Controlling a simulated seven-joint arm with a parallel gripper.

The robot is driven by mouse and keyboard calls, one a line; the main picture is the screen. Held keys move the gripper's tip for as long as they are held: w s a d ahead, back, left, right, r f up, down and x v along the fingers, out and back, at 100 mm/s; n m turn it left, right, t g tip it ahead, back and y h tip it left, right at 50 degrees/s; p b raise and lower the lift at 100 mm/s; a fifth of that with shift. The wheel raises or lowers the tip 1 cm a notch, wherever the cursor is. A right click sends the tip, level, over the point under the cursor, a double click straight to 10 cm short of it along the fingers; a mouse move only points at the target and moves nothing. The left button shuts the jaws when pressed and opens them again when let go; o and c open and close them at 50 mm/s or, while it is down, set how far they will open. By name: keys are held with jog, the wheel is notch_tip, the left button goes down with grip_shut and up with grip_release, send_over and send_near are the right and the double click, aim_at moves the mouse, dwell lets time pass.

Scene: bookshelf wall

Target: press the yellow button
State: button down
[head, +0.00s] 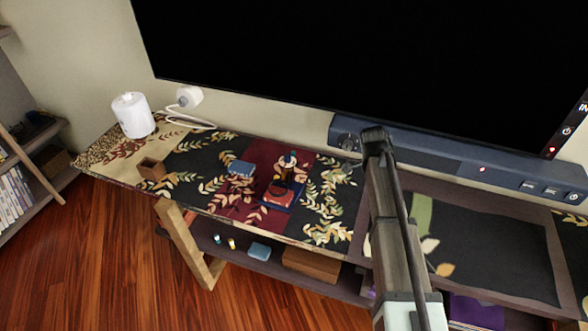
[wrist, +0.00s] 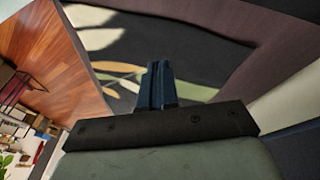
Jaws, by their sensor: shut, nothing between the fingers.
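My gripper (wrist: 158,72) shows in the wrist view, its two dark fingers together with nothing between them. Behind the fingers is a dark leaf-patterned surface with a brown border. In the head view my arm rises in front of the table, and I cannot make out the fingertips. I cannot clearly identify a yellow button in either view. A small yellowish item (head: 231,243) stands on the lower shelf in the head view, too small to tell what it is. A small red and blue item (head: 280,191) with a dark upright part sits on the table runner.
The long table (head: 322,228) carries a blue block (head: 241,168), a wooden box (head: 151,169) and a white cylinder (head: 133,115). A large black screen (head: 360,65) and a dark blue bar (head: 450,169) stand behind. The lower shelf holds a brown box (head: 311,264) and another blue block (head: 259,251).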

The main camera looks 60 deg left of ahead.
jog(key=s+a+r+m+y, duration=0.1)
jog(key=s+a+r, duration=0.15)
jog(key=a, duration=0.45)
jog(key=s+a+r, duration=0.1)
jog(key=s+a, duration=0.3)
jog(key=a, duration=0.3)
notch_tip(320, 180, up, 6)
jog(key=f+m+y, duration=0.1)
jog(key=m+y, duration=0.1)
send_over(278, 176)
jog(key=w+a, duration=0.2)
jog(key=a, duration=0.1)
jog(key=s, duration=0.1)
jog(key=s+h, duration=0.1)
jog(key=s, duration=0.1)
jog(key=s+r+h, duration=0.1)
jog(key=s, duration=0.1)
jog(key=shift+d+m+t, duration=0.2)
jog(key=shift+m+t, duration=0.1)
jog(key=shift+m, duration=0.1)
jog(key=shift+w, duration=0.1)
jog(key=x, duration=1.2)
jog(key=shift+s+a+f, duration=0.25)
jog(key=shift+f, duration=0.75)
